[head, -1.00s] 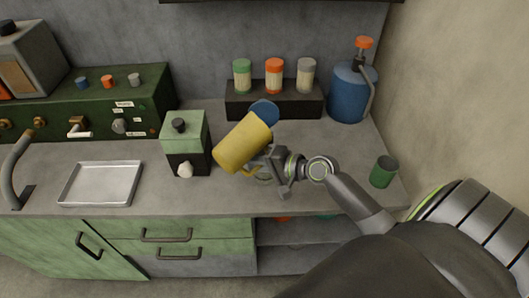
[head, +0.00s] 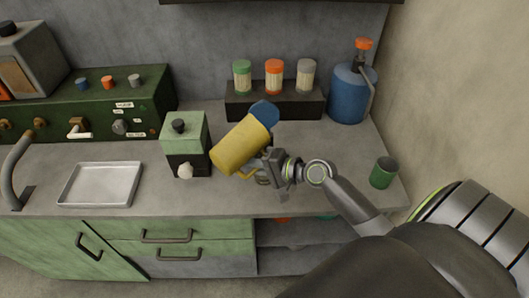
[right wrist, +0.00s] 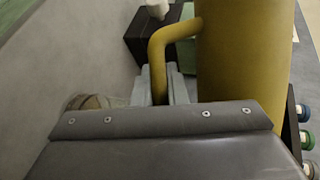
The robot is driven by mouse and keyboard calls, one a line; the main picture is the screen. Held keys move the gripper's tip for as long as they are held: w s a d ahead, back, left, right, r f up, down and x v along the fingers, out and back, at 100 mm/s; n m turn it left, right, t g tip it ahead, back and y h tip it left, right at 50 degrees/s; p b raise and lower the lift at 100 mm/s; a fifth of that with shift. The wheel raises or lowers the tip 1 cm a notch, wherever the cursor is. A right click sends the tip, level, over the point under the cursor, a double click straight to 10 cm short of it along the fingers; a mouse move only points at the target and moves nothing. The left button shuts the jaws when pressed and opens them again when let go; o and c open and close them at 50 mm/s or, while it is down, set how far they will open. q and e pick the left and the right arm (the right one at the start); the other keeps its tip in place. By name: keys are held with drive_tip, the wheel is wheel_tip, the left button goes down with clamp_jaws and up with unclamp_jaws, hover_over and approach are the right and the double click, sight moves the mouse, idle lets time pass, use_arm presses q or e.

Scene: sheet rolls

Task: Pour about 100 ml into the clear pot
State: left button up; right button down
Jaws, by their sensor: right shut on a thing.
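A yellow jug (head: 240,147) is tilted above the counter in the head view. A blue round piece (head: 265,113) shows at its upper right end; I cannot tell whether it is attached. My right gripper (head: 269,163) is shut on the jug's handle, which also shows between the fingers in the right wrist view (right wrist: 157,75). A small, partly hidden see-through rounded thing (head: 262,180) below the gripper may be the clear pot. A rounded brownish shape (right wrist: 88,102) in the right wrist view may be the same. No stream of liquid is visible. My left gripper is out of view.
A green and black box with a white knob (head: 186,145) stands close left of the jug. A dark rack (head: 273,106) with several jars is behind. A blue pump bottle (head: 347,95) and a green cup (head: 383,172) are right. A metal tray (head: 100,184) lies left.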

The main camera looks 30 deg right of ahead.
drive_tip(key=shift+a+r+m+y, duration=0.15)
drive_tip(key=shift+r+m+y, duration=0.1)
drive_tip(key=shift+m+y, duration=0.05)
idle(1.1)
drive_tip(key=shift+d+r+n+h+p, duration=0.55)
drive_tip(key=shift+r+n+h+p, duration=0.3)
drive_tip(key=shift+n+p, duration=0.2)
drive_tip(key=shift+w+f, duration=0.1)
